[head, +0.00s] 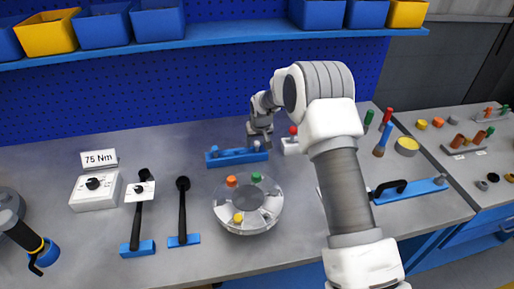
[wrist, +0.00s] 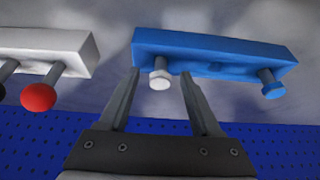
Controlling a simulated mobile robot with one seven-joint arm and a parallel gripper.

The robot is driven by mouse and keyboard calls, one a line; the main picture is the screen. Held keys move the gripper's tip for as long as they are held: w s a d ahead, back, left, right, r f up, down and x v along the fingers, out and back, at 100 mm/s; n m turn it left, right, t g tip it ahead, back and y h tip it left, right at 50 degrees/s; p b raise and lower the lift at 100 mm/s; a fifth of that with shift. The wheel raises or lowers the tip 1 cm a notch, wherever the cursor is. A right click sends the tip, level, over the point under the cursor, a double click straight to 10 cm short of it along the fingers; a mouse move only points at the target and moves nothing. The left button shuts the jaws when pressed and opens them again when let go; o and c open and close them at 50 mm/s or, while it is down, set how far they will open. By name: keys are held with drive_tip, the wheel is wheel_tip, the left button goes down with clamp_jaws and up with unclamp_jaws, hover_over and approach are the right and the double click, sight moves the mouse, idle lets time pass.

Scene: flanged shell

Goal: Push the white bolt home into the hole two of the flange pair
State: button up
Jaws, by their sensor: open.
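The white bolt (wrist: 160,80) stands in a blue rack (wrist: 215,50) in the wrist view, its pale hexagonal head toward the camera. My gripper (wrist: 160,73) is open, with one finger on each side of this bolt. A gap shows between each finger and the bolt head. In the head view my gripper (head: 260,141) is over the right end of the blue rack (head: 232,158), at the back of the bench. The round flange pair (head: 248,226) sits nearer the front, with orange, green and yellow pieces on top. I cannot tell which hole is number two.
A blue bolt (wrist: 270,87) stands at the rack's other end. A white block (wrist: 50,50) with a red-headed piece (wrist: 38,97) is close beside the rack. Blue-based black-handled tools (head: 183,210) and a 75 Nm box (head: 96,191) stand left of the flange pair.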

drive_tip(key=shift+w+f, duration=0.15)
drive_tip(key=shift+f, duration=0.2)
clamp_jaws()
drive_tip(key=shift+r, duration=0.1)
idle(0.3)
